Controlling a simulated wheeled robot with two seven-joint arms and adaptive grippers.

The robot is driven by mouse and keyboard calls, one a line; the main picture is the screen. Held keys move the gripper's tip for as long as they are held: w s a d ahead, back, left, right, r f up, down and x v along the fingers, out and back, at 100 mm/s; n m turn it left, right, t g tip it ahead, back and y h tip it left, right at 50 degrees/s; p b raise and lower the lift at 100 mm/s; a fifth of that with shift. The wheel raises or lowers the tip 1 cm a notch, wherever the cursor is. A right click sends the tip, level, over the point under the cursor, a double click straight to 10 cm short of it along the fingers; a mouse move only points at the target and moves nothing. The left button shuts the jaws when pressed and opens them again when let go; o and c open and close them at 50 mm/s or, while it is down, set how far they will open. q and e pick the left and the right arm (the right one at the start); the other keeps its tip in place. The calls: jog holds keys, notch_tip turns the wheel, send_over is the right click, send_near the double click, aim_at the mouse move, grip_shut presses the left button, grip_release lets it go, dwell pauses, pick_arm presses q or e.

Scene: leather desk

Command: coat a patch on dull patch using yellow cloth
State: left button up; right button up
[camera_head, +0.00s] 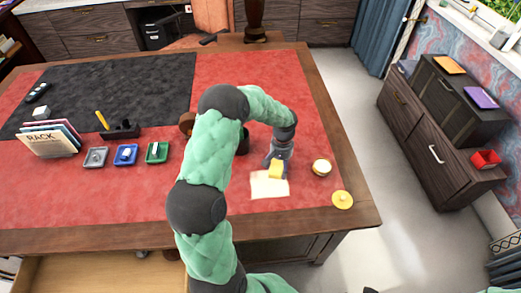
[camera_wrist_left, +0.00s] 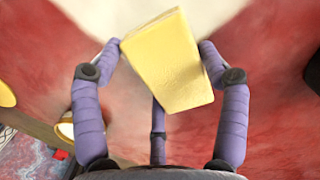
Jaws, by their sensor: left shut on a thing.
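The yellow cloth (camera_head: 276,170) is a small, block-like yellow piece. My left gripper (camera_head: 277,161) is shut on it, low over the far edge of the dull patch. In the left wrist view the cloth (camera_wrist_left: 168,62) sits tilted between the purple fingers (camera_wrist_left: 160,58). The dull patch (camera_head: 269,187) is a pale cream square on the red leather desk top. It also shows beyond the cloth in the left wrist view (camera_wrist_left: 95,14). I cannot tell whether the cloth touches the surface. My right gripper is not in view.
An open round jar (camera_head: 321,168) with pale contents stands right of the patch. A yellow lid (camera_head: 343,200) lies near the desk's right front corner. Small trays (camera_head: 157,152), a rack of folders (camera_head: 48,140) and a dark holder (camera_head: 120,132) stand on the left.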

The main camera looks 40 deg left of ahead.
aim_at(279, 167)
pick_arm(q)
notch_tip(279, 167, up, 4)
jog(key=shift+p, duration=1.15)
jog(key=shift+w+a+r+p, duration=0.15)
jog(key=shift+r+p, duration=0.4)
jog(key=shift+r, duration=0.1)
jog(key=shift+r+p, duration=0.9)
jog(key=shift+r, duration=0.5)
